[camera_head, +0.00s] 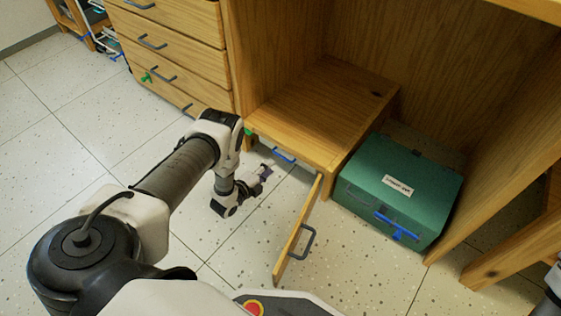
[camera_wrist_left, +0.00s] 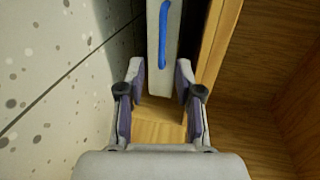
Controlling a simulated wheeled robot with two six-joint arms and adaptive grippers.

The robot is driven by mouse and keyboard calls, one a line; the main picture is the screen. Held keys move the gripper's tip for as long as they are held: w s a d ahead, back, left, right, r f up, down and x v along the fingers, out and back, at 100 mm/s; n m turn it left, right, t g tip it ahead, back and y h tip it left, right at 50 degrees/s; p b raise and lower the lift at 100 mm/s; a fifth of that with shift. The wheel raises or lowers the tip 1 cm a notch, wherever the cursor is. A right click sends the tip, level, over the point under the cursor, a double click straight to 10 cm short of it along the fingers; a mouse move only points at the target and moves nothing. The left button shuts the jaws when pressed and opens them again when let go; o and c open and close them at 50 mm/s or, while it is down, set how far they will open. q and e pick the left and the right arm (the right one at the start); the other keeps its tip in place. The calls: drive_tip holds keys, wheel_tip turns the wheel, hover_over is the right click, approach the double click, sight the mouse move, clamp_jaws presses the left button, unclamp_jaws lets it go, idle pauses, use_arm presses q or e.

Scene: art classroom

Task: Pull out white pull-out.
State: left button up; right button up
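The white pull-out (camera_wrist_left: 153,45) shows in the left wrist view as a narrow pale front with a long blue handle (camera_wrist_left: 164,35). In the head view the blue handle (camera_head: 284,156) sits low under the wooden ledge, and the pull-out's front is mostly hard to make out. My left gripper (camera_head: 266,171) is low near the floor, just left of and below that handle. In the left wrist view its fingers (camera_wrist_left: 160,72) are apart, one on each side of the pull-out's near end. I cannot tell whether they touch it. My right gripper is out of view.
A wooden door (camera_head: 287,255) with a grey handle stands open beside my gripper. A green box (camera_head: 420,183) with a blue handle is to the right. Wooden drawers (camera_head: 185,45) stand at the upper left. The tiled floor (camera_head: 75,150) at left is clear.

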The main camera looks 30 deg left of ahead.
use_arm(q)
drive_tip(key=b+x, duration=0.3)
drive_tip(key=x, duration=0.4)
drive_tip(key=shift+b, duration=0.4)
drive_tip(key=shift+r, duration=0.1)
clamp_jaws()
